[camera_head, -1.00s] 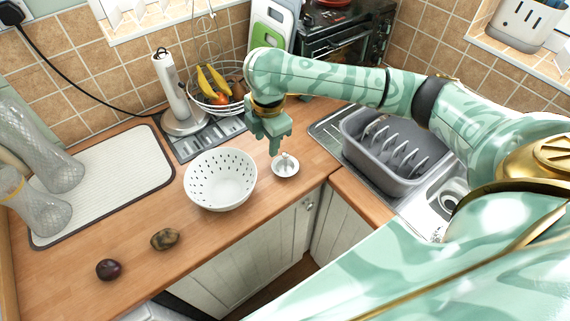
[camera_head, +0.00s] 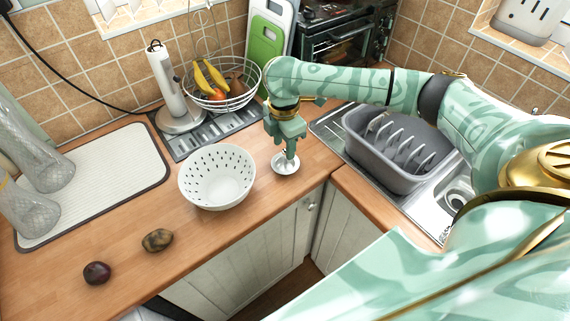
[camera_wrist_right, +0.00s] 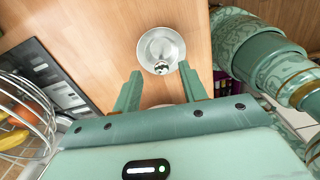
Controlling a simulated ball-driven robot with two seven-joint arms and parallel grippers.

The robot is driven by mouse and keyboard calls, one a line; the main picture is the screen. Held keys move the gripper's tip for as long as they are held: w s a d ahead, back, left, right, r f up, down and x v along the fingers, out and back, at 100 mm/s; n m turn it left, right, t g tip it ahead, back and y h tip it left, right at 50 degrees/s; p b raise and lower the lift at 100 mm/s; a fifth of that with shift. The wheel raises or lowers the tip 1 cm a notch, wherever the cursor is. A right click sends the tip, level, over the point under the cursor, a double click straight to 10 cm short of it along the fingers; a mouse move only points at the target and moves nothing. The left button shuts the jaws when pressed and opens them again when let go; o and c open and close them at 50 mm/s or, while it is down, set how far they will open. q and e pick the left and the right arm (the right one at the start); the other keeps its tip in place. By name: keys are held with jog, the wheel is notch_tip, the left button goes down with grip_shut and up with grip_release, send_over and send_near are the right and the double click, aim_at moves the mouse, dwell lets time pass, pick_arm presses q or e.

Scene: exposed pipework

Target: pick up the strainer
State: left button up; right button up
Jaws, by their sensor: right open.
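The strainer (camera_head: 284,164) is a small round silver-white dish with a central knob. It lies on the wooden counter, right of the white colander and near the front corner. It also shows in the right wrist view (camera_wrist_right: 152,42), with its knob toward the gripper. My right gripper (camera_head: 290,150) is above the strainer and partly covers its knob in the head view. In the right wrist view the two fingers of the right gripper (camera_wrist_right: 159,74) are spread and empty, with the strainer just beyond the fingertips. My left gripper is not in view.
A white perforated colander (camera_head: 217,190) stands close left of the strainer. A wire fruit basket (camera_head: 222,98) is behind it. A grey dish rack (camera_head: 395,160) sits by the sink at right. Two dark round fruits (camera_head: 157,240) lie at front left. The counter's front edge is near.

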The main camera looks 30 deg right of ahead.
aim_at(285, 159)
notch_tip(285, 159, down, 4)
jog(key=shift+s+d+f+b, duration=0.1)
jog(key=shift+f+b, duration=0.1)
jog(key=shift+b, duration=0.6)
jog(key=shift+r, duration=0.1)
grip_shut()
